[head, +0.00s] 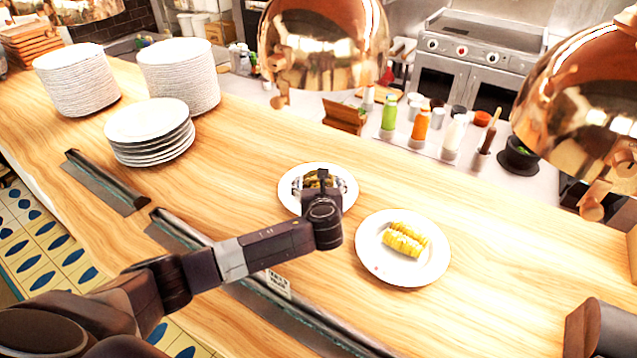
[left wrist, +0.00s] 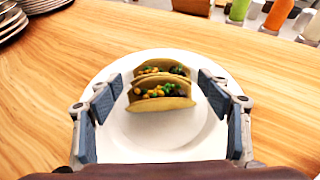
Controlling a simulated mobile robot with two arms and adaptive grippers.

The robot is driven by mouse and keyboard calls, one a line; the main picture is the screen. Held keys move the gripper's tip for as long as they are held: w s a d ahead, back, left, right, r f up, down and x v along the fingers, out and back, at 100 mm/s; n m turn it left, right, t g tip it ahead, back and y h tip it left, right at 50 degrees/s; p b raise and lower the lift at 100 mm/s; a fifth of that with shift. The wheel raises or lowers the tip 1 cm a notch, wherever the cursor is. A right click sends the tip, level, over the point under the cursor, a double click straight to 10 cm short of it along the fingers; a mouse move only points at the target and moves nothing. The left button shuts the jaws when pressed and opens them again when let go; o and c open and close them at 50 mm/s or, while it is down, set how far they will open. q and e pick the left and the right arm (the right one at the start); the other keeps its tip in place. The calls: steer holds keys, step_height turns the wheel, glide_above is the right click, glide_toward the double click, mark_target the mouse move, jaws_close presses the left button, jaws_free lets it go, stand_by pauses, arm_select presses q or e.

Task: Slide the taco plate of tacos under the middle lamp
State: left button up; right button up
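The taco plate (head: 349,187) is a round white plate on the wooden counter, roughly below the middle copper lamp (head: 323,45) and nearer my side in the head view. Two filled tacos (left wrist: 160,95) lie on it, mostly hidden by my gripper in the head view. My left gripper (head: 318,182) is over the plate. In the left wrist view my left gripper (left wrist: 160,84) is open, one finger on each side of the tacos, with gaps between fingers and tacos. The plate (left wrist: 150,140) shows between and beyond the fingers. My right gripper is out of view.
A white plate with corn (head: 384,272) stands close at the right. Stacks of white plates (head: 150,122) stand at the left. Another copper lamp (head: 585,90) hangs at the right. Bottles (head: 421,125) stand on the steel counter behind. The wood behind the taco plate is clear.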

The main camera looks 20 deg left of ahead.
arm_select(q)
steer(key=shift+s+d+r, duration=0.1)
steer(key=shift+s+r, duration=0.05)
steer(key=shift+s, duration=0.05)
steer(key=v, duration=1.1)
steer(key=shift+s+d+r, duration=0.1)
steer(key=shift+s+d, duration=0.15)
steer(key=shift+s, duration=0.05)
steer(key=shift+s, duration=0.15)
steer(key=s+p, duration=0.4)
steer(key=shift+a+r, duration=0.35)
steer(key=shift+r, duration=0.05)
steer(key=s, duration=0.5)
steer(key=s+a, duration=0.1)
steer(key=s, duration=0.1)
steer(key=shift+s+r, duration=0.1)
steer(key=shift+s, duration=0.2)
